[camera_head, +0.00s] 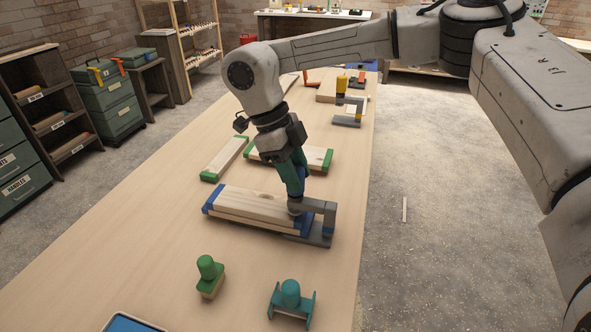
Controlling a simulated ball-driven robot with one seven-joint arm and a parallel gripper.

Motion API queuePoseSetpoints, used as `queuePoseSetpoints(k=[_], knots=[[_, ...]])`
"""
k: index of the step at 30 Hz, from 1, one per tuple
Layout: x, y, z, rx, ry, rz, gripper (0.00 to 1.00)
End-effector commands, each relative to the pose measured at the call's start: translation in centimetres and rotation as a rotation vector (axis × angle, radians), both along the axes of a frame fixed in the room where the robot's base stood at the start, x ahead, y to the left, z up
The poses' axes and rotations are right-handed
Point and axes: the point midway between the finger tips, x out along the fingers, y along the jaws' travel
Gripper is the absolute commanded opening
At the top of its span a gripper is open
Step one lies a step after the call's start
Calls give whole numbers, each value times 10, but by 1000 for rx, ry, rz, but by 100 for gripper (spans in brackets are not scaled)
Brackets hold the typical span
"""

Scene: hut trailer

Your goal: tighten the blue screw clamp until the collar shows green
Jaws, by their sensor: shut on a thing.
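The blue screw clamp (329,222) has a grey C-shaped frame around the right end of a stack of pale boards (252,205) with blue ends. Its upper arm lies over the stack and its lower arm sits at table level. My gripper (295,190) points down from above, with teal fingers, and is shut on the clamp's handle at the top of the screw. The fingers hide most of the handle. The collar's colour cannot be made out.
A green-handled block (208,277) and a teal-handled piece (290,295) stand on the near table (150,250). Green-ended boards (290,157) lie behind the stack. A yellow-topped clamp (346,105) stands farther back.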

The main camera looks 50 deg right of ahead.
Motion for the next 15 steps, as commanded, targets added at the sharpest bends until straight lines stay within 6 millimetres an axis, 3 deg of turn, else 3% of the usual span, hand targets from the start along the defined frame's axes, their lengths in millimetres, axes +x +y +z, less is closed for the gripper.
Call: queuePoseSetpoints(k=[15], knots=[[-1, -1, 2, 0, 1, -494, 9]])
